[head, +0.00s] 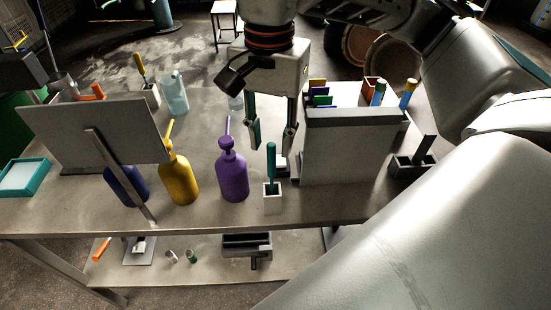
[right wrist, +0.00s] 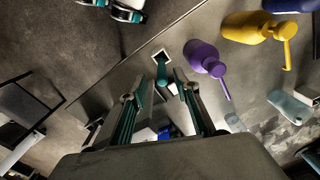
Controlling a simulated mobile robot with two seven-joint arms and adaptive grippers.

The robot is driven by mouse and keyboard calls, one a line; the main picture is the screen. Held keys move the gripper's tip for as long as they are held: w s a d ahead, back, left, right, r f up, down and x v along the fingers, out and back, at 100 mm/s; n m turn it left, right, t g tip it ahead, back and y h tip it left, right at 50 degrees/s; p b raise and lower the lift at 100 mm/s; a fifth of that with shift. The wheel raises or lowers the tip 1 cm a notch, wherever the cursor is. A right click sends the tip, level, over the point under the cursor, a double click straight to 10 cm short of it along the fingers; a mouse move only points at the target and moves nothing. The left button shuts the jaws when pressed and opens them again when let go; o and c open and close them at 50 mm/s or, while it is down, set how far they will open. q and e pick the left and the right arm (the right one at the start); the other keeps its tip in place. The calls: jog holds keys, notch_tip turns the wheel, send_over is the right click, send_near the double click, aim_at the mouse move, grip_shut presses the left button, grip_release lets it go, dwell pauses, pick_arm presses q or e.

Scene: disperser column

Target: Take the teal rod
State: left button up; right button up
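The teal rod (head: 271,161) stands upright in a small white square holder (head: 272,203) near the front edge of the table. The rod (right wrist: 162,76) and its holder (right wrist: 160,57) also show in the right wrist view, ahead of the fingers. My right gripper (head: 271,150) is open and empty, its fingers pointing down. In the head view the rod's top shows between the fingertips, with the gripper apparently behind it. In the right wrist view my right gripper (right wrist: 158,86) has the rod's near end around the gap between its fingertips. I do not see my left gripper.
A purple pump bottle (head: 232,175) stands close left of the holder, with a yellow one (head: 180,178) further left. A grey box-like stand (head: 349,150) is close right. A tilted grey panel (head: 95,132) stands at left. A black holder (head: 412,165) is far right.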

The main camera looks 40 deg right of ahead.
aim_at(272, 174)
jog(key=shift+f, duration=1.5)
jog(key=shift+w+d+f, duration=0.1)
jog(key=shift+w+f, duration=0.05)
jog(key=shift+f, duration=1.05)
jog(key=shift+w+d+f, duration=0.1)
jog(key=shift+f, duration=1.05)
grip_shut()
